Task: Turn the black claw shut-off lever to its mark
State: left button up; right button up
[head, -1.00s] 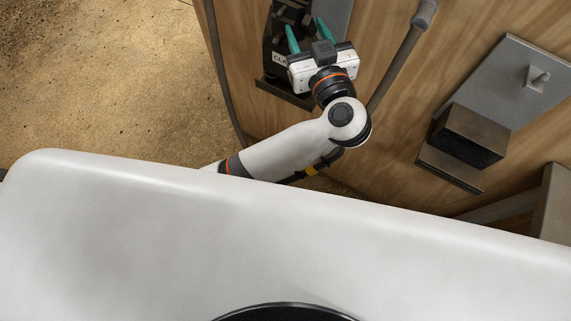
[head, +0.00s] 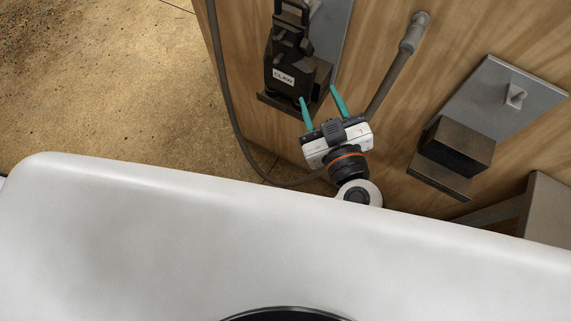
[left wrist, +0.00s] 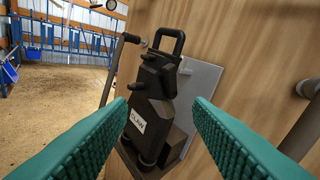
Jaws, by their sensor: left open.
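The black claw (head: 287,62) with a white CLAW label hangs on a grey plate (head: 331,28) on the wooden wall, at the top of the head view. It also shows in the left wrist view (left wrist: 152,95), upright, with a loop handle on top. I cannot tell its shut-off lever or the mark apart from the dark body. My left gripper (head: 320,94) has two teal fingers spread apart with nothing between them. It is just below and to the right of the claw in the head view. In the left wrist view the claw appears between the fingers, beyond the tips. My right gripper is not in view.
A second grey plate (head: 508,95) with a dark box bracket (head: 455,150) is on the wall to the right. A grey pipe (head: 392,75) runs between the plates. A dark hose (head: 226,85) hangs left of the claw. Open floor (head: 100,80) lies at left.

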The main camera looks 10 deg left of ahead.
pick_arm(q)
jog(key=a+r+n+g+h+p, duration=0.2)
jog(key=a+r+n+h+p, duration=0.3)
jog(key=n, duration=0.6)
jog(key=a+r+n+g+h+p, duration=0.2)
jog(key=r+n+h+p, duration=0.15)
jog(key=n+p, duration=0.65)
jog(key=w+d+f+n, duration=0.1)
jog(key=w+f+n, duration=0.1)
jog(key=w+f, duration=0.7)
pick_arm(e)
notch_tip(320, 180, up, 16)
pick_arm(q)
jog(key=s+a+f+n+t+h+b, duration=0.1)
jog(key=s+a+f+t+h+b, duration=0.15)
jog(key=s+t+b, duration=0.8)
notch_tip(320, 180, down, 22)
jog(key=s+d+m+g+h+b, duration=0.1)
jog(key=m+g+b, duration=0.3)
jog(key=m+g, duration=0.4)
jog(key=s+d+m, duration=0.1)
jog(key=m, duration=0.5)
jog(key=shift+s+d+b, duration=0.35)
jog(key=shift+s+b, duration=0.05)
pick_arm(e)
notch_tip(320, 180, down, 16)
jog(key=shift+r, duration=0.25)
